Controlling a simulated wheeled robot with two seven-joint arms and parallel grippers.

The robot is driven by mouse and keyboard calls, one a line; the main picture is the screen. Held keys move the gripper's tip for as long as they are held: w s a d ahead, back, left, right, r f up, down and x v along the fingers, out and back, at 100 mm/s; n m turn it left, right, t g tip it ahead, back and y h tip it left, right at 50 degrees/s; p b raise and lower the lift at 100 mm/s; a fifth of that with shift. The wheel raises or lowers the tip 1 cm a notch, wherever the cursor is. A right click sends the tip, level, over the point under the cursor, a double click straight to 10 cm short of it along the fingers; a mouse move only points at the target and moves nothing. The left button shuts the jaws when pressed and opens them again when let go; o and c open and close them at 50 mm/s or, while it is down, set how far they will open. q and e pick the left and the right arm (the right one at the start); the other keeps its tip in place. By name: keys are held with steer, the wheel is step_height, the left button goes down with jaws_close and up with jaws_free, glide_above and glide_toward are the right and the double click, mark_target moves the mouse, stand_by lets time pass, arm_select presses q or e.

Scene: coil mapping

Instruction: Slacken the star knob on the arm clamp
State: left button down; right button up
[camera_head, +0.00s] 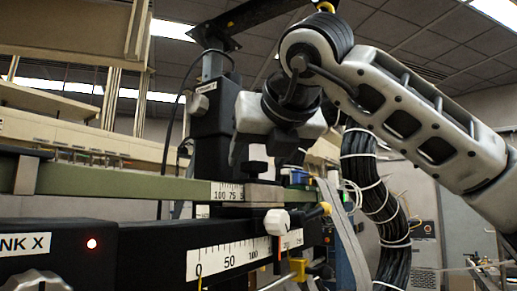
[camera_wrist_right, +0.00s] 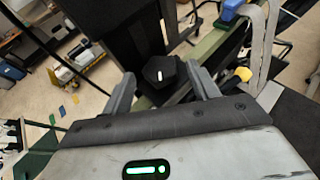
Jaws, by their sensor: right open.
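A dark star knob (camera_head: 257,153) with a white mark sits on top of the clamp block (camera_head: 264,194) on the green arm. In the right wrist view the knob (camera_wrist_right: 160,73) lies between the two grey fingers. My right gripper (camera_head: 262,146) points down over the clamp from above. It is open, with one finger on each side of the knob and a visible gap at each side in the wrist view (camera_wrist_right: 163,84). Whether either finger touches the knob cannot be told. My left gripper is not in view.
The green arm (camera_head: 120,184) carries a scale and runs above a black rail (camera_head: 150,255) with a white scale. A black column (camera_head: 211,125) stands close behind. Thick black cables (camera_head: 372,195) hang at right.

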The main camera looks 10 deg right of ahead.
steer(key=shift+w+f, duration=0.2)
steer(key=shift+w, duration=0.2)
steer(key=shift+c, duration=0.3)
steer(key=c, duration=0.9)
steer(key=shift+c, duration=0.2)
